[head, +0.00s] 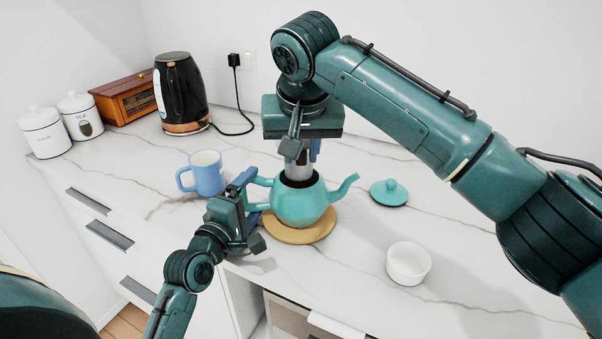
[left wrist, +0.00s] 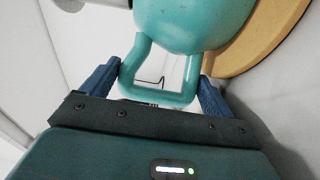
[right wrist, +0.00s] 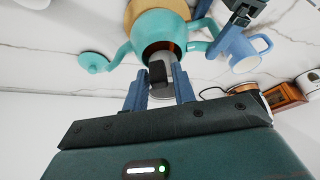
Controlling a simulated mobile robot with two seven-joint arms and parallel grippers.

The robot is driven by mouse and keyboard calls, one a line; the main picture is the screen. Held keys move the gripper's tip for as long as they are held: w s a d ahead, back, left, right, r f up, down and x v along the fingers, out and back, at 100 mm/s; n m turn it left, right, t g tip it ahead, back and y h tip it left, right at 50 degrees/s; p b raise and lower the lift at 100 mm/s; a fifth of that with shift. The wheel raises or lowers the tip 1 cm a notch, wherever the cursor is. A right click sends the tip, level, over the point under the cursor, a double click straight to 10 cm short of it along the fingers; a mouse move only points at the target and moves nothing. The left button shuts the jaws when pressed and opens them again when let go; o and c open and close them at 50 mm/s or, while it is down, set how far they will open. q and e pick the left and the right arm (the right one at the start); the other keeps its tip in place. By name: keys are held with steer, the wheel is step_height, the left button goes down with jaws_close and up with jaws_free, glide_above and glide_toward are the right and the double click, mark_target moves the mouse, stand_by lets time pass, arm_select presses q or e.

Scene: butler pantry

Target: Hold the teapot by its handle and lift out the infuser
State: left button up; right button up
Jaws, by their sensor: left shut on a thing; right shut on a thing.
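The turquoise teapot (head: 300,207) stands upright on a round wooden trivet (head: 290,237), its lid off and its spout to the right. My left gripper (head: 252,202) is shut on the teapot's handle; the left wrist view shows the handle (left wrist: 160,97) between the fingers. My right gripper (head: 301,147) is above the teapot's opening, shut on the metal infuser (head: 299,167). The infuser is upright, with its lower end at the opening; I cannot tell how much is still inside. The right wrist view shows the infuser (right wrist: 163,62) between the fingers.
The turquoise lid (head: 389,193) lies on the counter right of the teapot, and a small white bowl (head: 408,265) stands in front of it. A blue mug (head: 204,174) is close behind my left gripper. A kettle (head: 180,93), radio (head: 125,96) and canisters (head: 79,115) stand back left.

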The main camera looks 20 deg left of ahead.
arm_select(q)
steer(key=shift+f, duration=0.3)
arm_select(e)
steer(key=shift+r, duration=1.3)
arm_select(q)
steer(key=o, duration=1.6)
steer(key=shift+o, duration=0.2)
steer(key=shift+s, duration=0.25)
arm_select(e)
steer(key=shift+w, duration=0.1)
arm_select(q)
steer(key=s, duration=1)
steer(key=shift+r, duration=0.1)
steer(key=shift+s+r, duration=0.15)
steer(key=shift+s, duration=0.65)
steer(key=shift+s, duration=0.1)
arm_select(e)
steer(key=shift+f, duration=0.1)
